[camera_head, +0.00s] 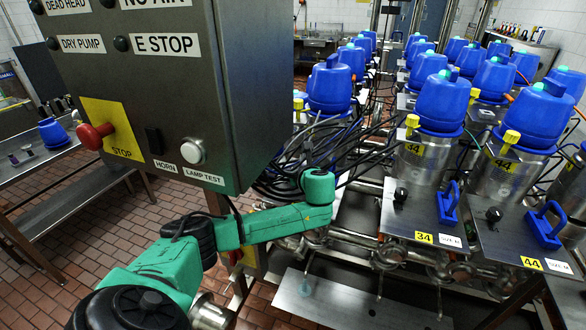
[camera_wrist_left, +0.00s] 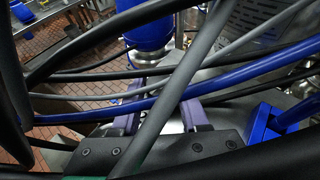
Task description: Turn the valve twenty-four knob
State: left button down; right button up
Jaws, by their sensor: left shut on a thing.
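My left arm reaches in from the lower left in the head view; its hand is hidden behind the control box and dark cables. In the left wrist view, the two purple-grey fingers of my left gripper (camera_wrist_left: 162,112) are closed in on a small thing at a metal plate. Cables cross in front, so the held thing is mostly hidden; its place left of a blue handle (camera_wrist_left: 262,128) fits a valve knob. No number twenty-four label is readable. My right gripper is not in view.
A grey control box (camera_head: 228,100) with a red stop button (camera_head: 93,136) stands close above my arm. Black cables (camera_head: 300,160) hang around the hand.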

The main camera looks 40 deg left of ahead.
pick_arm(q)
jog(key=shift+r, duration=0.2)
jog(key=shift+c, duration=2.1)
grip_release()
jog(key=shift+f, duration=0.1)
jog(key=shift+d, duration=0.15)
jog(key=b+v, duration=0.4)
jog(key=v, duration=1)
jog(key=shift+s+d, duration=0.15)
